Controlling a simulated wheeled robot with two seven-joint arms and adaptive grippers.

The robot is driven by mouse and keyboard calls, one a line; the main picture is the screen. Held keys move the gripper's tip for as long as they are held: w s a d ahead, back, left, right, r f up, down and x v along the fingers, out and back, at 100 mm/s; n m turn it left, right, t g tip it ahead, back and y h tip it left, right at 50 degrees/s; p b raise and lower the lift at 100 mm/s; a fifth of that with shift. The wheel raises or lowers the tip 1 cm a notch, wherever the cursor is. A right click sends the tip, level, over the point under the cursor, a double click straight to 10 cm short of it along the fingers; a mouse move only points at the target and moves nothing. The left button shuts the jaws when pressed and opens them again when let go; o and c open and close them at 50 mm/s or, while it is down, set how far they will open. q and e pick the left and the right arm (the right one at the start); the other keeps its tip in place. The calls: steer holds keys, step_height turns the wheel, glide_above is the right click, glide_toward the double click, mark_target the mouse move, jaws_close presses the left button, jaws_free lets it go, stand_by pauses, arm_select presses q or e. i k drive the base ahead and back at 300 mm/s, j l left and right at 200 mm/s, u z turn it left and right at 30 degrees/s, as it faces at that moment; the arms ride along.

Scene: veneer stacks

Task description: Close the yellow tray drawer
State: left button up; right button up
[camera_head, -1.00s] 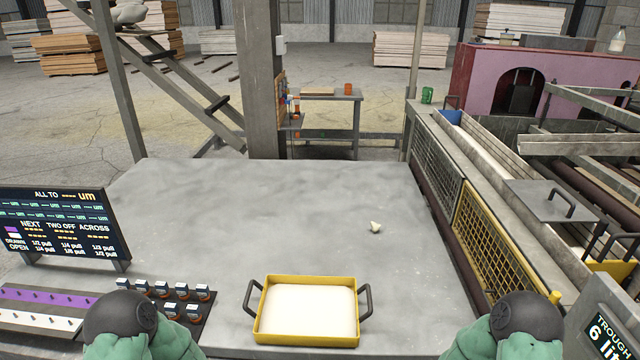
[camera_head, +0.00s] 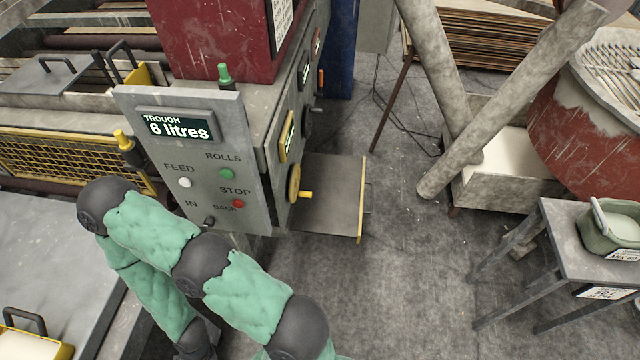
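A flat grey drawer (camera_head: 325,195) with a yellow front edge (camera_head: 361,200) sticks out to the right from the low side of the machine. It stands open over the floor, and a small grey handle shows on its outer side. It looks empty. One of my arms, green with black joints, crosses the lower left of the view, left of the drawer and apart from it. Neither of my grippers is in view.
The control panel (camera_head: 185,140) reads "TROUGH 6 litres" and stands left of the drawer. A yellow handwheel (camera_head: 293,183) is beside the drawer. A grey stand (camera_head: 580,245) with a green pot (camera_head: 605,230) is at right. The floor (camera_head: 415,270) between is clear.

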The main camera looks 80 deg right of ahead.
mark_target(336, 183)
steer(key=k+l+z, duration=0.35)
steer(key=k+l, duration=0.5)
steer(key=k, duration=0.15)
steer(key=z, duration=2.05)
steer(key=j, duration=0.15)
steer(key=i+j+u, duration=0.35)
steer(key=j, duration=0.25)
